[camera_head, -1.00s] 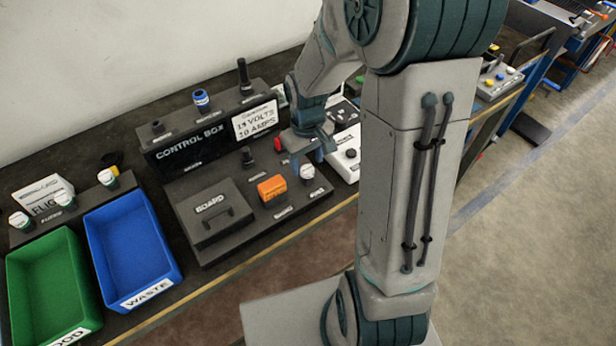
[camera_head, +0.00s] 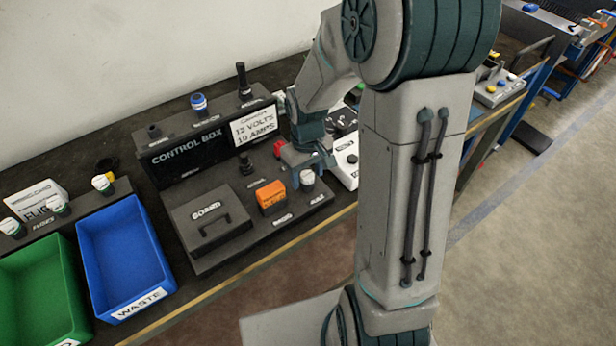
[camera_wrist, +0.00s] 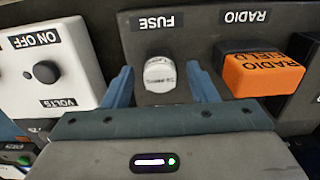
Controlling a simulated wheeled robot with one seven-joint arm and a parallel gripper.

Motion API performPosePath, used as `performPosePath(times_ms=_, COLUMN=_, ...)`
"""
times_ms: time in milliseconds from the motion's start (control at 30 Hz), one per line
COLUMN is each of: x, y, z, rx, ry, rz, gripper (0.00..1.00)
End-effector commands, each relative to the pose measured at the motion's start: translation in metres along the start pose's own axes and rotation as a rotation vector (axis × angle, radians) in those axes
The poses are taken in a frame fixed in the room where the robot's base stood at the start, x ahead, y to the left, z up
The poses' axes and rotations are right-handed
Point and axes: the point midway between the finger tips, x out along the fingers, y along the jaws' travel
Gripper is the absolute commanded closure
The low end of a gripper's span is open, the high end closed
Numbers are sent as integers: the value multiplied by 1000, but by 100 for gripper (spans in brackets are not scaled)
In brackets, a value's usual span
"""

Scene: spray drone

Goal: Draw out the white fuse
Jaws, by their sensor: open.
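The white fuse (camera_head: 306,178) stands upright in the front right part of the dark control box base (camera_head: 240,245). In the wrist view the white fuse (camera_wrist: 159,74) sits under the FUSE label, between the two blue fingers of my gripper (camera_wrist: 162,88). My gripper (camera_head: 307,168) is open, with one finger on each side of the fuse and a visible gap to each. In the head view the fingers are just above and behind the fuse, and they partly hide its top.
An orange radio block (camera_head: 270,195) sits close beside the fuse. A white ON OFF volts box (camera_wrist: 48,68) is on its other side. A blue WASTE bin (camera_head: 122,255) and a green bin (camera_head: 35,290) stand at the left, with several white fuses behind them.

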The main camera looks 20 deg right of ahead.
Motion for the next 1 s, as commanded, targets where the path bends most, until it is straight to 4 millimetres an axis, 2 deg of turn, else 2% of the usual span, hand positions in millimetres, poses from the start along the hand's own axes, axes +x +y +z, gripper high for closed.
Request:
performPosePath(times_ms=533, x=0, y=0, z=0, rx=0, ry=0, rz=0, gripper=47)
performPosePath(times_ms=567, x=0, y=0, z=0, rx=0, ry=0, rz=0, gripper=50)
performPosePath(times_ms=733, x=0, y=0, z=0, rx=0, ry=0, rz=0, gripper=97)
performPosePath(times_ms=767, x=0, y=0, z=0, rx=0, ry=0, rz=0, gripper=100)
performPosePath(times_ms=1000, x=-1, y=0, z=0, rx=0, ry=0, rz=0, gripper=100)
